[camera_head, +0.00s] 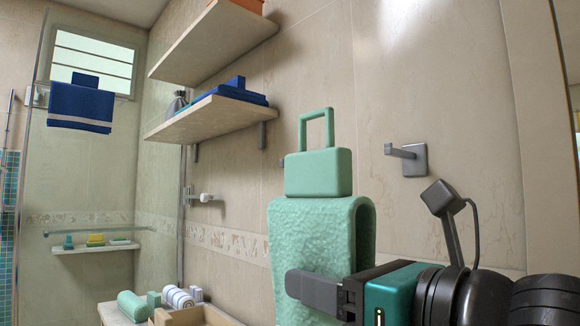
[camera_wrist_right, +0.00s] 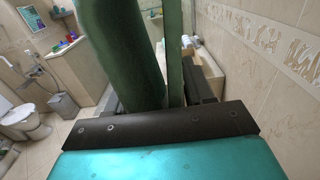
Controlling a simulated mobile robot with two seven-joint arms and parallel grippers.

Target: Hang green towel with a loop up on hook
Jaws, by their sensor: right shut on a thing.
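The green towel (camera_head: 318,232) hangs upright from a green block with a square loop (camera_head: 316,130) on top. My right gripper (camera_head: 345,290) is shut on the towel's lower part and holds it up in front of the wall. In the right wrist view the towel (camera_wrist_right: 125,50) rises from the gripper (camera_wrist_right: 165,115). A grey hook (camera_head: 402,152) on a square plate sticks out of the wall to the right of the loop. The loop is apart from this hook and slightly higher in the picture. My left gripper is not in view.
Wall shelves (camera_head: 210,118) with folded blue towels are at upper left. Another wall hook (camera_head: 208,197) is left of the towel. Below it, a counter (camera_head: 112,312) bears rolled towels and a wooden box (camera_head: 190,317). The wall around the grey hook is clear.

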